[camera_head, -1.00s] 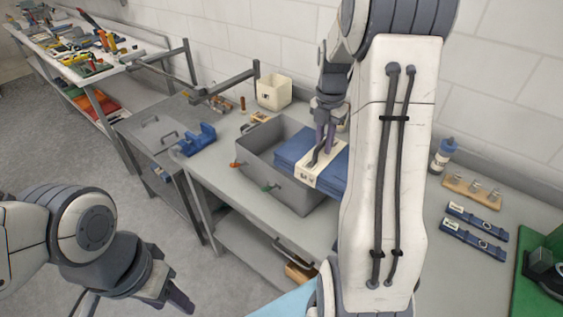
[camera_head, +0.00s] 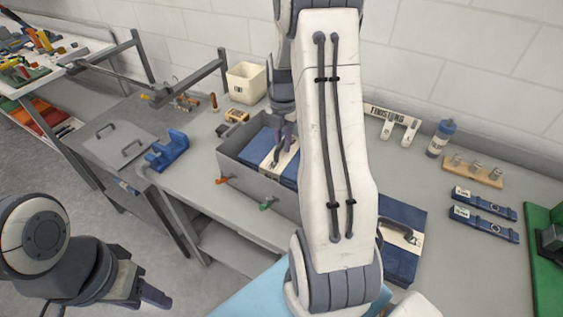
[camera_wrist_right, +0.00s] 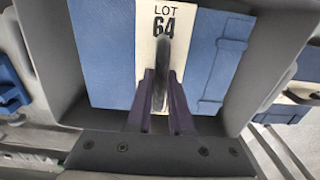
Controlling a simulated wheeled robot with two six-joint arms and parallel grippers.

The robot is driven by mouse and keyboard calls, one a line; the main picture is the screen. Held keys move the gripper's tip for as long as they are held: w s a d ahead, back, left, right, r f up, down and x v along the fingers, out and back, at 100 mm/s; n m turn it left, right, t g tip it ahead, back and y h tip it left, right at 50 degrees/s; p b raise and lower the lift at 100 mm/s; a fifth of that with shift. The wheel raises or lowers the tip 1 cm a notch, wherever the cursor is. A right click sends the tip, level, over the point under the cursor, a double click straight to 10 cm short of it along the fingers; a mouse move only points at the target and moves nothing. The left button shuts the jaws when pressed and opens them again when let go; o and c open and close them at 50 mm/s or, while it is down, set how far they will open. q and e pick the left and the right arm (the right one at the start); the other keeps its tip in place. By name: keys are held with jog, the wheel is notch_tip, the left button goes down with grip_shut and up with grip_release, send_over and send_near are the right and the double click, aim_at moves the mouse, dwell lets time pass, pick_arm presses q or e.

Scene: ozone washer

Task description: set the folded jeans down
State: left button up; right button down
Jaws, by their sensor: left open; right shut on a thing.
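The folded jeans (camera_head: 257,148) are a blue block with a cream band and a dark handle, inside the grey bin (camera_head: 262,188). In the right wrist view the jeans (camera_wrist_right: 105,55) fill much of the bin, and the band reads "LOT 64". My right gripper (camera_head: 284,150) points down into the bin, shut on the dark handle (camera_wrist_right: 160,75). Whether the jeans rest on the bin floor cannot be told. My right arm hides part of the bin. My left gripper (camera_head: 155,294) is open and empty, low at the left, away from the bench.
A second dark blue bundle with a pale band (camera_head: 402,262) lies on the bench right of my arm. A cream box (camera_head: 246,83), a blue clamp (camera_head: 167,150), a bottle (camera_head: 441,138) and blue straps (camera_head: 484,222) stand around. Bare bench shows at the right.

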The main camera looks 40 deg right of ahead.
aim_at(283, 152)
notch_tip(283, 152, down, 2)
jog(key=shift+w+f, duration=0.1)
notch_tip(283, 152, down, 4)
jog(key=shift+r+p, duration=0.1)
jog(key=shift+p, duration=0.5)
jog(key=shift+f, duration=0.3)
jog(key=c, duration=0.8)
grip_release()
jog(key=shift+r, duration=0.1)
